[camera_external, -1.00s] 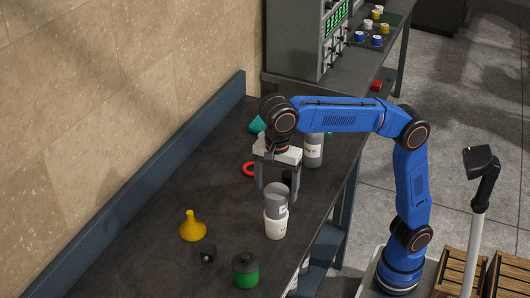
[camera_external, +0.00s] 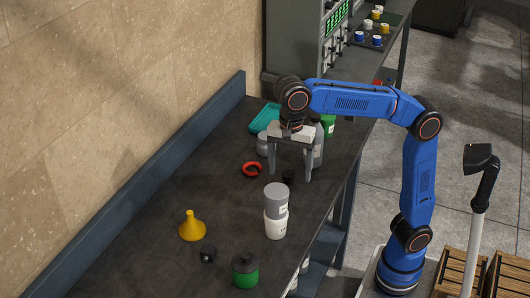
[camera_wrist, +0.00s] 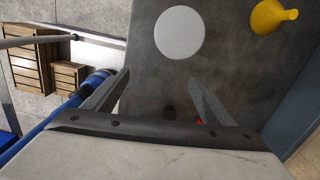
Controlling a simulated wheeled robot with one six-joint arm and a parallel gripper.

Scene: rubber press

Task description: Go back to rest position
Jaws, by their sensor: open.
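My gripper (camera_external: 291,176) is open and empty, with its fingers pointing down over the dark table (camera_external: 150,262). It is behind the white container with a grey top (camera_external: 275,212), apart from it. In the wrist view my gripper's two fingers (camera_wrist: 160,77) are spread wide with nothing held. A pale round top (camera_wrist: 180,33) lies beyond the fingertips there. A small dark cylinder (camera_external: 288,176) shows between the fingers in the external view; I cannot tell its exact distance from them.
Near my gripper are a red ring (camera_external: 252,169), a grey bottle (camera_external: 318,152), a grey container (camera_external: 263,144), a teal tray (camera_external: 263,119) and a green item (camera_external: 328,124). A yellow funnel (camera_external: 192,227), a small black object (camera_external: 208,254) and a green jar (camera_external: 245,271) stand in front.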

